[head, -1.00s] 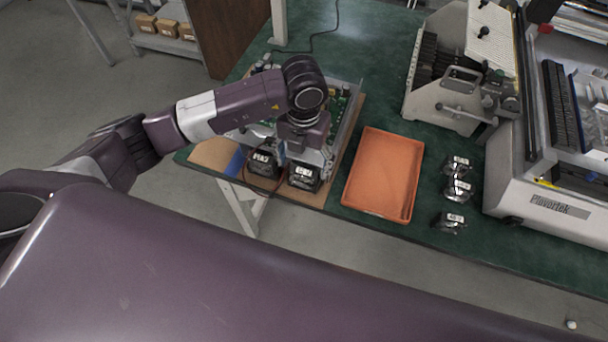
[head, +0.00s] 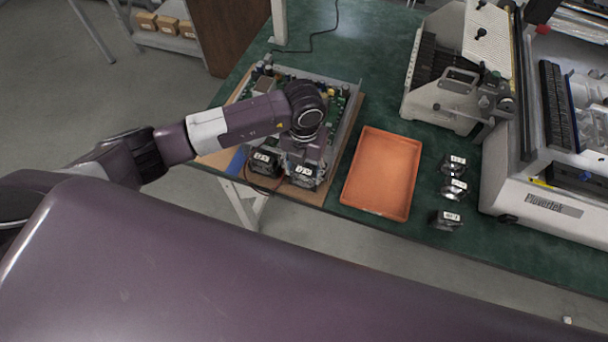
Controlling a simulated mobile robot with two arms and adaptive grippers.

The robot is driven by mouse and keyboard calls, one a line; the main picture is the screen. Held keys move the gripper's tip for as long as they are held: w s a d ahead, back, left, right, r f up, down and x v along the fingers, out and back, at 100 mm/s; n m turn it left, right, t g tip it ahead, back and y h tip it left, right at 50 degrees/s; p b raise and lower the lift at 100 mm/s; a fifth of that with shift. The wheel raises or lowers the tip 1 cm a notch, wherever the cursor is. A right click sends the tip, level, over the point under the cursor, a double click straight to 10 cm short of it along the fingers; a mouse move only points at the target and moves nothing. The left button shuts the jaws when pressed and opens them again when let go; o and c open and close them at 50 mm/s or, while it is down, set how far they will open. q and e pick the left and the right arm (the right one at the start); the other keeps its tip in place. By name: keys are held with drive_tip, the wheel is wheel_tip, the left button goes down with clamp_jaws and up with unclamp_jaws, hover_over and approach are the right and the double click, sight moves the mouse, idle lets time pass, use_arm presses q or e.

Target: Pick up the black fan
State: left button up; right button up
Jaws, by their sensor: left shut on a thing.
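My left gripper (head: 301,166) points down over the front edge of the circuit board assembly (head: 338,95) and is shut on a black fan (head: 303,181) with a white label. The fan is at the board's front edge; I cannot tell whether it is clear of the surface. A second black fan (head: 263,165) stands just left of it. Several more black fans (head: 446,220) stand on the green table right of the orange tray. My fingertips are partly hidden by the wrist. My right gripper is not in view.
The empty orange tray (head: 382,175) lies right of the held fan on the green table (head: 372,62). A large white machine (head: 545,205) and a smaller grey-white device (head: 450,95) stand further right. A black cable lies at the back.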

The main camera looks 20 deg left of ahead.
use_arm(q)
drive_tip(key=shift+r, duration=0.1)
drive_tip(key=shift+r, duration=0.5)
wheel_tip(320, 180, up, 18)
drive_tip(key=b, duration=0.4)
wheel_tip(320, 180, up, 5)
drive_tip(key=p, duration=0.3)
hover_over(304, 171)
drive_tip(key=shift+f, duration=0.15)
